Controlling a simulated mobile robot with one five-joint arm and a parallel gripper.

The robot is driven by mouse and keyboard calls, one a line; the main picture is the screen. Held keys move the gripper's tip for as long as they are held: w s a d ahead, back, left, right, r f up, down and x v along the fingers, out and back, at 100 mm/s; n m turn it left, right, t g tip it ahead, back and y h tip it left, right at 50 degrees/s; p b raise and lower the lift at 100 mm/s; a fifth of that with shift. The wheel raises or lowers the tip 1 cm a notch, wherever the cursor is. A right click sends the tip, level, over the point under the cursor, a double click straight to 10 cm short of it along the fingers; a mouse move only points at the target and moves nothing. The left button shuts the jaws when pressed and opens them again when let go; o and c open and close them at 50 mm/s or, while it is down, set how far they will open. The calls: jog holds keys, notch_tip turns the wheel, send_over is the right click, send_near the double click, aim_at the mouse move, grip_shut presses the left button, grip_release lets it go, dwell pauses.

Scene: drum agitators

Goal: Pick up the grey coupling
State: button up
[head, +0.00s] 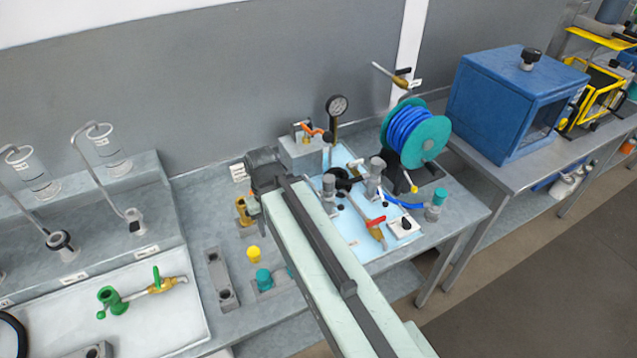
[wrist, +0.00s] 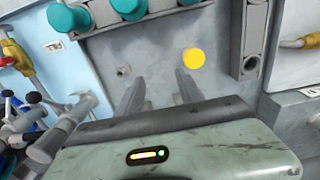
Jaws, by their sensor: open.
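My gripper (wrist: 158,88) is open in the wrist view, its two dark fingers apart with bare bench between them. A small grey round piece (wrist: 123,70) stands on the bench just beyond the left finger; it may be the grey coupling, but it is too small to be sure. My arm hides that spot in the head view. A yellow round cap (wrist: 194,59) stands beyond the right finger; it also shows in the head view (head: 254,253). Nothing is held.
Teal-capped fittings (wrist: 130,6) stand past the fingers. A grey holed rail (head: 220,282) lies to the left in the head view. A pale blue board (head: 372,236) with valves and grey fittings, and a blue hose reel (head: 412,135), are to the right.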

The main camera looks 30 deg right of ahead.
aim_at(329, 178)
jog(key=shift+o, duration=0.3)
